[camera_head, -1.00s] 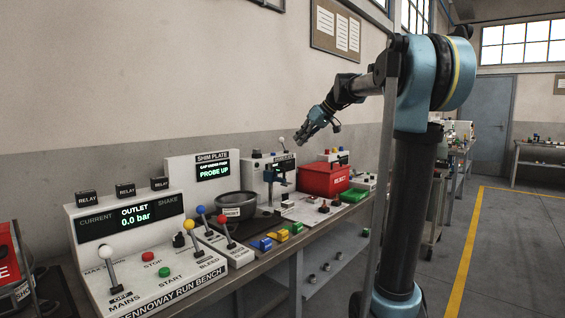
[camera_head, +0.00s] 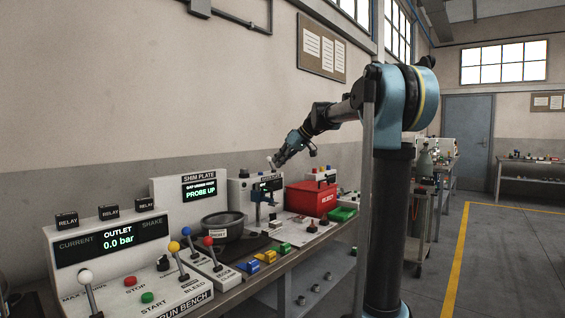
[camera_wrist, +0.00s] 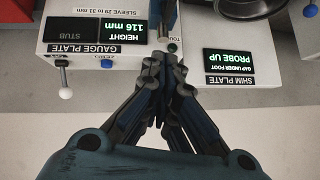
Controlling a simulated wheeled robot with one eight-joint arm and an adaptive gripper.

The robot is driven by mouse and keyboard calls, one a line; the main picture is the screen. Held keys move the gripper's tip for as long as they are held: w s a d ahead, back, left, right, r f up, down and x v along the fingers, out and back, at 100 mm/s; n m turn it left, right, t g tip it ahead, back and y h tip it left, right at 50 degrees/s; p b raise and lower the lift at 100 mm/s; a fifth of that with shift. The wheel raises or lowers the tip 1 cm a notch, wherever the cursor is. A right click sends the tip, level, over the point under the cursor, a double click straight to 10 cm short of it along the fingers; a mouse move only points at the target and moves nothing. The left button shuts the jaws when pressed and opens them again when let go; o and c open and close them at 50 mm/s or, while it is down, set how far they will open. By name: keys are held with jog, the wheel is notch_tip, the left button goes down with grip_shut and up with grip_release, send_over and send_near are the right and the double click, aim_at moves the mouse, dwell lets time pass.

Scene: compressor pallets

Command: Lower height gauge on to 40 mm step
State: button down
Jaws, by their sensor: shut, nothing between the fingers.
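The gauge plate (camera_wrist: 84,51) shows upside down in the wrist view, and its display (camera_wrist: 121,32) reads HEIGHT 116 mm. A vertical post (camera_wrist: 163,18) rises there just past my fingertips. I cannot make out a 40 mm step.
The shim plate panel (camera_head: 176,192) reads PROBE UP. A dark round pan (camera_head: 224,228), a red reject bin (camera_head: 311,199) and a green tray (camera_head: 341,214) crowd the bench. Levers with coloured balls (camera_head: 174,247) stand at front left. The floor at right (camera_head: 500,260) is clear.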

jog(key=shift+w+a+f, duration=0.2)
jog(key=shift+a+f, duration=0.5)
jog(key=shift+f, duration=0.65)
jog(key=shift+w+a+f, duration=0.2)
jog(key=shift+a+f, duration=0.5)
jog(key=shift+f, duration=0.6)
jog(key=shift+w+a+f, duration=0.2)
jog(key=shift+a+f, duration=0.5)
jog(key=shift+f, duration=0.65)
